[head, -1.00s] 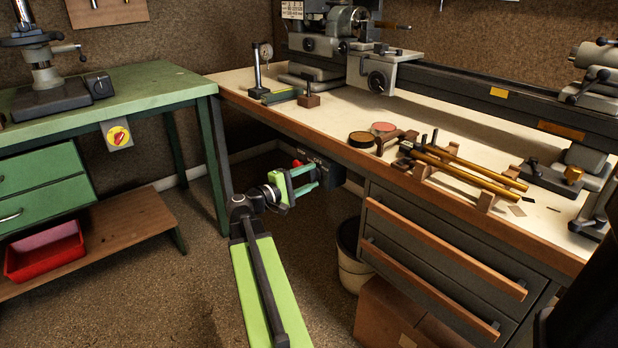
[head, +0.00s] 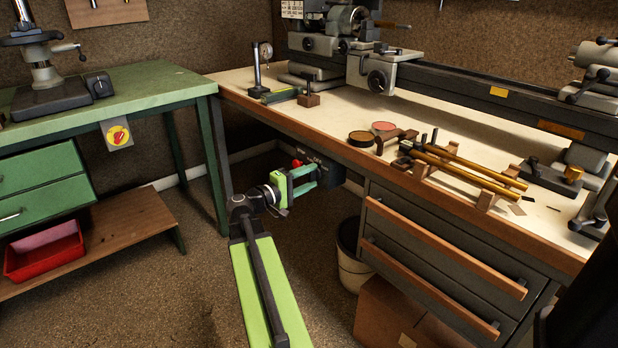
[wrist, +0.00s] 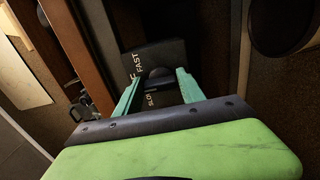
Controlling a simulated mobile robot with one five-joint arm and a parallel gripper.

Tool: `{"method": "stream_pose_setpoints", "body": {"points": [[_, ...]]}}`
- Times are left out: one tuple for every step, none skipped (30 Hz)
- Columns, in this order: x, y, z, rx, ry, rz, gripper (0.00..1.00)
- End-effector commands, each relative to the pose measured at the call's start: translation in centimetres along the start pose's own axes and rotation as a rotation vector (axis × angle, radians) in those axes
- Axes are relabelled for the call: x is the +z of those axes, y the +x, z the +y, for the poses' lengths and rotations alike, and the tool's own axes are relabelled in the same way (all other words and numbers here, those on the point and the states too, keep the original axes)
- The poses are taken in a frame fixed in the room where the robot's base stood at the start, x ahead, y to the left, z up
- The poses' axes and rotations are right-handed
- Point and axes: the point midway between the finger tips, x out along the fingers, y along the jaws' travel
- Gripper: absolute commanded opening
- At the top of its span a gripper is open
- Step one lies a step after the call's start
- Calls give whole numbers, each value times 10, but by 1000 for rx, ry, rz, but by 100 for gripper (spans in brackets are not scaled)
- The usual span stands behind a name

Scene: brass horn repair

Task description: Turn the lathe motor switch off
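The lathe motor switch is on a dark box (head: 326,169) fixed under the front edge of the lathe bench. In the wrist view the box (wrist: 172,50) carries the words FAST and SLOW, with another word partly hidden between them. A dark rounded knob (wrist: 157,73) stands out from its face. My gripper (head: 315,176) is at the box, and its two green fingers are apart, one on each side of the knob in the wrist view (wrist: 159,78). I cannot tell whether they touch it. The knob's pointing direction is not clear.
A red button (head: 297,163) sits beside the box, close to my gripper. The bench edge (head: 290,126) runs just above. Drawers (head: 440,245) and a pale bin (head: 352,262) stand to the right. A green table (head: 160,90) with a red-and-yellow switch (head: 118,135) is at left.

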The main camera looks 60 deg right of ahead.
Motion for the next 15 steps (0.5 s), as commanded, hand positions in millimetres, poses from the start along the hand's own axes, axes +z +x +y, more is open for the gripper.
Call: {"method": "stream_pose_setpoints", "body": {"points": [[1,0,-1,-2,0,-1,52],[1,0,-1,-1,0,0,56],[0,0,-1,-1,0,0,62],[0,0,0,0,0,0,65],[0,0,0,0,0,1,66],[0,0,0,0,-1,1,66],[0,0,0,1,-1,1,66],[0,0,0,1,-1,1,66],[0,0,0,1,-1,2,66],[0,0,0,1,-1,2,66],[0,0,0,2,-1,2,66],[0,0,0,2,-1,2,66],[0,-1,0,2,-1,2,66],[0,-2,0,2,-1,3,66],[0,-5,0,2,-1,3,66]]}}
